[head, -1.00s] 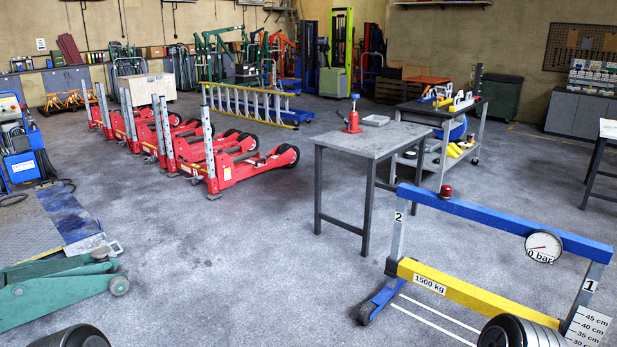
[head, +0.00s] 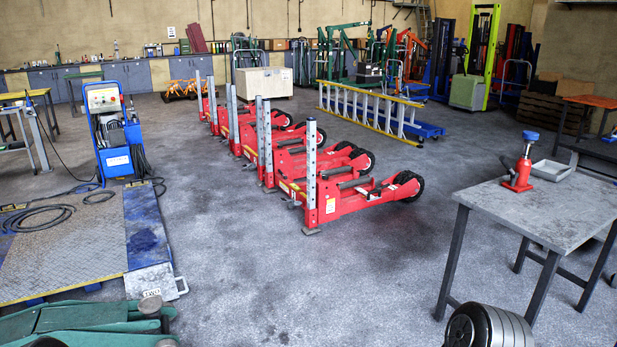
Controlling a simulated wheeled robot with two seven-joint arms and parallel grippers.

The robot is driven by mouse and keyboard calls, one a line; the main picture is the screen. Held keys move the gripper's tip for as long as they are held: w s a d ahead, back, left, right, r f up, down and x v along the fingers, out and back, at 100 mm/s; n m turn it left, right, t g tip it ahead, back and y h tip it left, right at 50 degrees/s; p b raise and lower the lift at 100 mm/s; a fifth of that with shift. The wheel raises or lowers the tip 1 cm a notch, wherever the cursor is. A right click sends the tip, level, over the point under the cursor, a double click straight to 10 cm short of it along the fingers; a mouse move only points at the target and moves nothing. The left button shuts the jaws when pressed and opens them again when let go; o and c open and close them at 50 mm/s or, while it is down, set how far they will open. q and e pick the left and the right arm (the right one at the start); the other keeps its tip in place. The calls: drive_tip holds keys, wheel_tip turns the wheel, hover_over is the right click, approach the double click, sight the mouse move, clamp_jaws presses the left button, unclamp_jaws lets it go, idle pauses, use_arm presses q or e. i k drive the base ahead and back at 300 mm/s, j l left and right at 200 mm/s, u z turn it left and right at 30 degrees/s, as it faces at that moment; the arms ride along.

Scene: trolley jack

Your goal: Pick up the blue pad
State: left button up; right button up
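A small blue pad (head: 531,136) sits on top of the red bottle jack (head: 522,170). The jack stands upright on the grey table (head: 560,207) at the right, near the table's back left part. Neither of my grippers shows in the head view, so I cannot see whether they are open or shut.
A grey tray (head: 553,170) lies beside the jack. Several red trolley jacks (head: 345,200) with upright posts stand in a row in the middle. A green jack (head: 85,322) is at the bottom left, near a blue-edged platform (head: 143,233). The floor (head: 320,285) before the table is open.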

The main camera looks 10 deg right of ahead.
sight(527, 135)
drive_tip(key=i+j+z, duration=0.1)
drive_tip(key=i, duration=0.6)
drive_tip(key=i+j, duration=0.15)
drive_tip(key=i, duration=0.6)
drive_tip(key=i+l+z, duration=0.3)
drive_tip(key=i, duration=1.25)
drive_tip(key=i+z, duration=0.3)
drive_tip(key=i, duration=1.2)
drive_tip(key=i+j+z, duration=0.15)
drive_tip(key=i, duration=1.45)
drive_tip(key=z, duration=3.7)
